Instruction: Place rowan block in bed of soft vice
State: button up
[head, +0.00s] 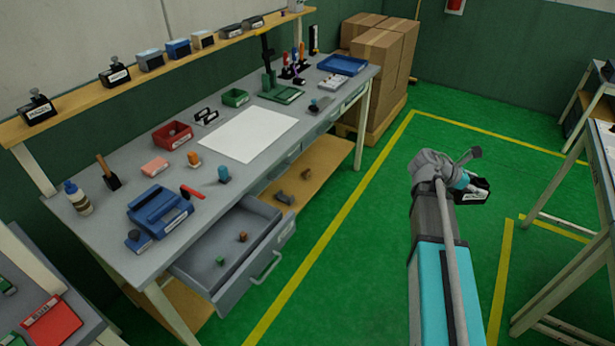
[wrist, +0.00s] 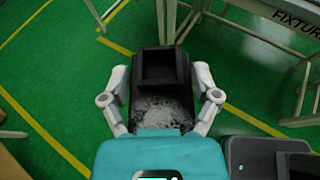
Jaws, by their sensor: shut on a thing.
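My gripper (head: 466,182) is out over the green floor, to the right of the workbench. It is shut on a black box (head: 473,194) with a white label, too small to read. In the wrist view the gripper fingers (wrist: 162,98) stand on both sides of this black box (wrist: 160,72), which has a square opening at its far end and a grey speckled surface nearer. A blue vice-like fixture (head: 158,208) with a white label sits at the bench's near end. I cannot tell which thing is the rowan block. A small brown block (head: 242,237) lies in the open drawer (head: 212,283).
A green block (head: 221,260) is also in the drawer, which juts over the floor. The bench (head: 125,192) carries a red bin (head: 172,135), a white sheet (head: 248,134) and several tools. Another table (head: 590,215) stands right of my arm. The floor (head: 365,270) between is clear.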

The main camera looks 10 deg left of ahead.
aim_at(156, 206)
jog(key=z, duration=1.15)
jog(key=i, duration=0.1)
jog(key=u, duration=3.35)
jog(key=i, duration=0.5)
jog(key=z, duration=0.2)
jog(key=k, duration=0.55)
